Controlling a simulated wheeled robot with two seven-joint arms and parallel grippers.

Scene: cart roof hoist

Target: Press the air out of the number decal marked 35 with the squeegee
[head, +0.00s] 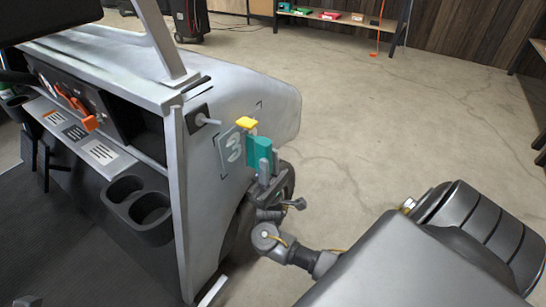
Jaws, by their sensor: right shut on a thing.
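The number decal (228,151) is a grey patch on the white side panel of the cart, inside dark corner marks. A white digit shows on it, and the rest is hidden behind the squeegee. The squeegee has a yellow end (246,123) and a teal body (258,149). My right gripper (266,169) is shut on the squeegee and holds it upright at the decal's right side. I cannot tell whether the squeegee touches the decal. My left gripper is not in view.
The white cart (130,65) fills the left, with a dashboard, cup holders (150,208) and a roof post (158,40). A wheel sits below the decal, behind my right gripper. A shelf (340,19) with small coloured items stands at the back. The concrete floor (400,120) is clear to the right.

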